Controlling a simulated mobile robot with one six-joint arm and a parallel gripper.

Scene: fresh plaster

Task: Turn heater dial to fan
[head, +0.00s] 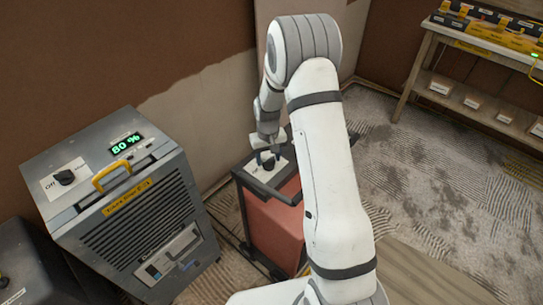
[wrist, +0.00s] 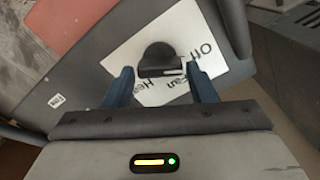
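The heater (head: 272,232) is a red box in a dark frame beside the wall in the head view. Its black dial (wrist: 158,58) sits on a white label plate (wrist: 118,58) in the wrist view. The plate reads "Off", "Fan" and a partly hidden "Heat". A pale mark on the dial is at its right side, near "Off"; its exact setting is hard to tell. My gripper (wrist: 160,77) is open, with one blue finger on each side of the dial and small gaps visible. In the head view my gripper (head: 266,157) is over the heater's top.
A grey dehumidifier (head: 125,215) with a yellow handle, its own "Off" dial and an "80 %" display stands left of the heater. Another dark unit (head: 30,265) is at the lower left. A wooden bench (head: 480,50) stands at the back right. Stained floor lies between.

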